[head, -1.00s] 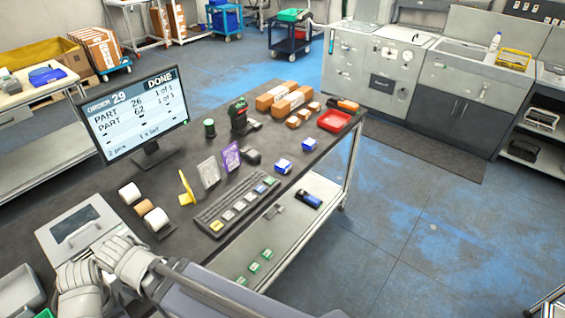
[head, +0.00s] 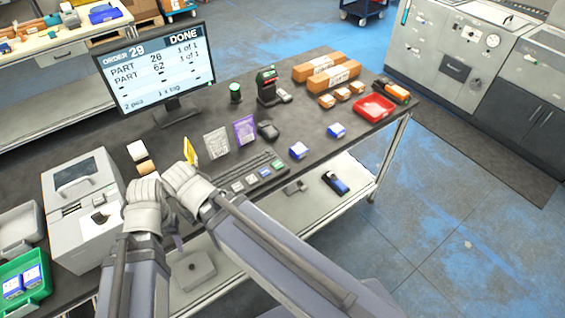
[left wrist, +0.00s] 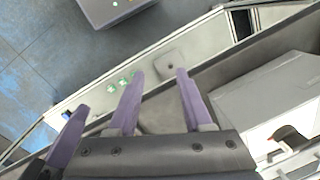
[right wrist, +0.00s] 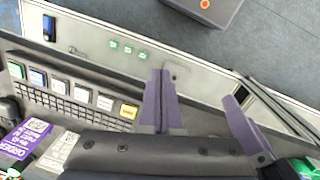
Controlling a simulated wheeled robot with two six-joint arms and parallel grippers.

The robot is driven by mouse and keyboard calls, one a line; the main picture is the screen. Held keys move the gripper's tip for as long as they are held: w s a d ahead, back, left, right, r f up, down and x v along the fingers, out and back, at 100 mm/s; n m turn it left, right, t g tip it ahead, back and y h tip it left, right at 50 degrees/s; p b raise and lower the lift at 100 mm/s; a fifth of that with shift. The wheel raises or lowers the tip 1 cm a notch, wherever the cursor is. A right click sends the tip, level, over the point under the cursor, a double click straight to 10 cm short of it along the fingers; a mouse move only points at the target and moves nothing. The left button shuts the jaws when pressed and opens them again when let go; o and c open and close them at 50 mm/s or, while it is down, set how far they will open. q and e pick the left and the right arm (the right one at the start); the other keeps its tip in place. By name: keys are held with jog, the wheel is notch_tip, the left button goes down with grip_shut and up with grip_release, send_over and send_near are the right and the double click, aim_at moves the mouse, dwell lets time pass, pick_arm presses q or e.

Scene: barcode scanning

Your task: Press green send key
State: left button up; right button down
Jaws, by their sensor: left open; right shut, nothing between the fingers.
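The green send key (head: 278,166) is at the far right end of the dark keyboard (head: 262,158) in the head view, beside a blue key and pale keys. In the right wrist view the keyboard (right wrist: 60,108) lies at the left, with a yellow key (right wrist: 128,111) nearest my fingers. My right gripper (right wrist: 160,98) is shut and empty, beyond the yellow end of the keyboard and away from the green key. My left gripper (left wrist: 158,85) is open and empty, between the right gripper and the printer. In the head view my wrists hide most of the fingers and the keyboard's near end.
The monitor (head: 155,75) reads order 29, DONE. A grey printer (head: 80,215) and green bin (head: 40,290) stand left. A yellow sign (head: 190,150), a white card (head: 216,142) and a purple card (head: 245,129) stand behind the keyboard. Blue-and-white boxes (head: 299,151) lie right of it.

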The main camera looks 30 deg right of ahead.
pick_arm(q)
jog(key=shift+o, duration=0.6)
jog(key=o, duration=0.6)
jog(key=shift+f+b, duration=0.75)
jog(key=shift+o, duration=0.3)
jog(key=shift+f+b, duration=0.7)
pick_arm(e)
notch_tip(320, 180, up, 4)
jog(key=m+t+h, duration=0.3)
jog(key=m+h, duration=0.5)
jog(key=m, duration=0.2)
send_over(276, 167)
jog(key=shift+d+f, duration=0.1)
jog(key=shift+f, duration=0.05)
pick_arm(q)
jog(key=shift+f, duration=0.1)
pick_arm(e)
jog(key=shift+f, duration=0.15)
pick_arm(q)
notch_tip(276, 167, down, 9)
jog(key=b, duration=0.9)
pick_arm(e)
notch_tip(276, 167, down, 9)
jog(key=shift+r, duration=0.15)
pick_arm(q)
jog(key=shift+r, duration=0.2)
